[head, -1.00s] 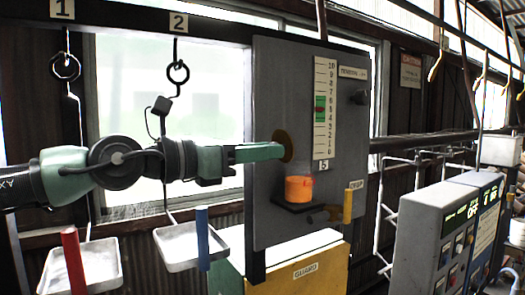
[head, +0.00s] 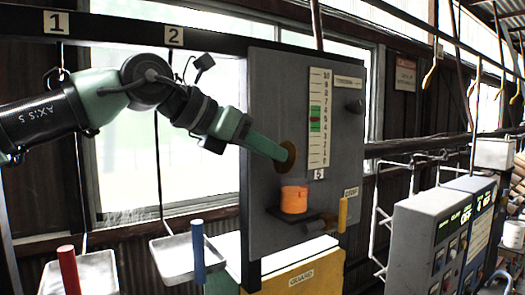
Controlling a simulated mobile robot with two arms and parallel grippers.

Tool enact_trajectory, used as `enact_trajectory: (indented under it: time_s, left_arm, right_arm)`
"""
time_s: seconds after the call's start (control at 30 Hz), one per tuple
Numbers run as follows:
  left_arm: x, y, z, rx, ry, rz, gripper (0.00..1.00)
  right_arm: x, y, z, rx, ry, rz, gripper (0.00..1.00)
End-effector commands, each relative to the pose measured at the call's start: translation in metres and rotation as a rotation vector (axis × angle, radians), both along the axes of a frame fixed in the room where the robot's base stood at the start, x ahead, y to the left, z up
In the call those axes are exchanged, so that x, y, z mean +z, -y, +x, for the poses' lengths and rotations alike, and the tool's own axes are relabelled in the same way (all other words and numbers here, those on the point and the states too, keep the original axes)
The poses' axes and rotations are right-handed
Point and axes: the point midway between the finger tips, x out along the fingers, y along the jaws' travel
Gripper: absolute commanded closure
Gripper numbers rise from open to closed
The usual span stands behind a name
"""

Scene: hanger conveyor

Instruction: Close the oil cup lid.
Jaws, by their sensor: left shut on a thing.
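The oil cup (head: 294,200) is orange and stands on a small dark ledge on the grey panel. A brass-brown disc (head: 288,156), which looks like its lid, stands steeply up above the cup, apart from its rim. My left gripper (head: 282,155) comes in from the upper left, sloping down to the right. Its green fingers are shut at the disc's near-left edge. The finger tips and any hinge are hard to make out. My right gripper is not in view.
A scale with a green band (head: 318,118) is above right of the cup. A yellow handle (head: 342,214) sits low right on the panel. Two hanging trays, one by a blue post (head: 198,252), are at left. A control box (head: 425,240) stands at right.

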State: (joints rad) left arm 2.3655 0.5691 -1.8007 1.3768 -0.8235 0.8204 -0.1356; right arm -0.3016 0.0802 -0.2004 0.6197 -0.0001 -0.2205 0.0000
Motion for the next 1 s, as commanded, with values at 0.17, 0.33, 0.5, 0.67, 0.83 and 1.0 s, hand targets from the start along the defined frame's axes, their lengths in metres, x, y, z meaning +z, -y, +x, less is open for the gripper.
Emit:
enact_trajectory:
  time_s: [0.17,0.33,0.5,0.67,0.83,1.0]
  left_arm:
    - [0.0008,0.0050,0.0030,-0.002,-0.051,0.069,1.00]
    - [0.0012,0.0063,0.0040,-0.002,-0.077,0.104,1.00]
    - [0.0008,0.0067,0.0041,-0.002,-0.085,0.116,1.00]
    - [0.0001,0.0066,0.0041,-0.003,-0.086,0.118,1.00]
    - [-0.0003,0.0065,0.0040,-0.003,-0.087,0.118,0.67]
    - [0.0010,0.0065,0.0041,-0.002,-0.084,0.116,0.54]
  right_arm:
    - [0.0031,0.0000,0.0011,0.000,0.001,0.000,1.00]
    - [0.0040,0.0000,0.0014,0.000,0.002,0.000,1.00]
    - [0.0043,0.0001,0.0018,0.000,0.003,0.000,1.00]
    - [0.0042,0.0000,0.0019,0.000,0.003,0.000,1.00]
    - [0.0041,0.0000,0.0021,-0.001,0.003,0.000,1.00]
    - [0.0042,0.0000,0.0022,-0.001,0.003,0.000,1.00]
